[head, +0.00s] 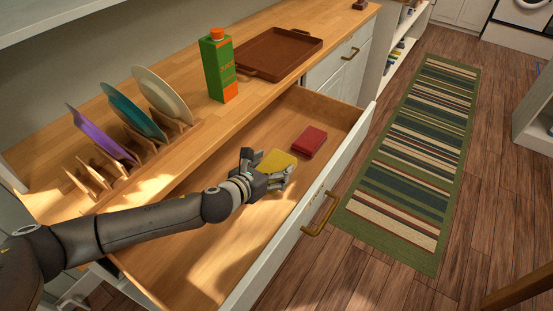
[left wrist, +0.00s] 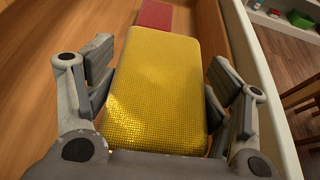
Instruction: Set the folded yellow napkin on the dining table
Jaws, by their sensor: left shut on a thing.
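The folded yellow napkin (head: 277,161) is at my left gripper (head: 266,181), over the open drawer (head: 212,243). In the left wrist view the napkin (left wrist: 158,85) lies between the two fingers of my left gripper (left wrist: 160,92), which is shut on it. Whether the napkin touches the drawer floor I cannot tell. The dining table is not clearly in view. My right gripper is not in view.
A folded red napkin (head: 310,141) lies in the drawer beyond the yellow one. On the counter are a plate rack with plates (head: 136,111), a green juice carton (head: 218,68) and a brown tray (head: 280,52). A striped rug (head: 413,150) lies on the floor.

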